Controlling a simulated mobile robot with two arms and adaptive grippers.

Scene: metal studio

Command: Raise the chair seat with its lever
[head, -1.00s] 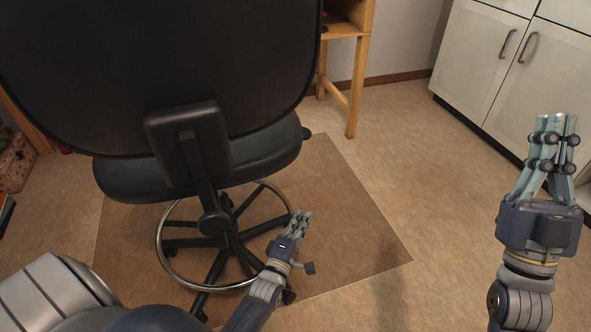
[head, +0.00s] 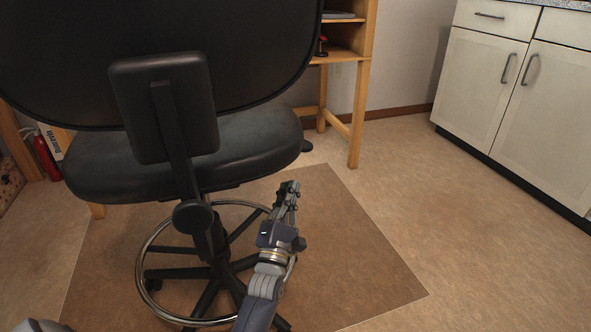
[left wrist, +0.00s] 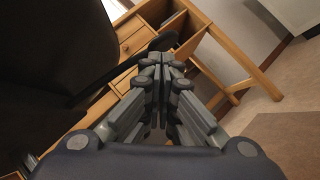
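The black office chair's seat (head: 190,155) is in the middle left of the head view, its backrest (head: 100,60) toward me. A dark lever paddle (head: 307,146) sticks out at the seat's right edge; it also shows in the left wrist view (left wrist: 166,40), just beyond my fingertips. My left gripper (head: 290,187) points up, below the seat's right side and lower than the paddle in the picture. In the left wrist view its fingers (left wrist: 162,66) are together with nothing seen between them. They appear apart from the lever. My right gripper is out of view.
The chair's chrome foot ring (head: 142,262) and black base stand on a brown floor mat (head: 370,270). A wooden desk (head: 358,110) stands behind at right, and white cabinets (head: 490,85) farther right. The floor between mat and cabinets is clear.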

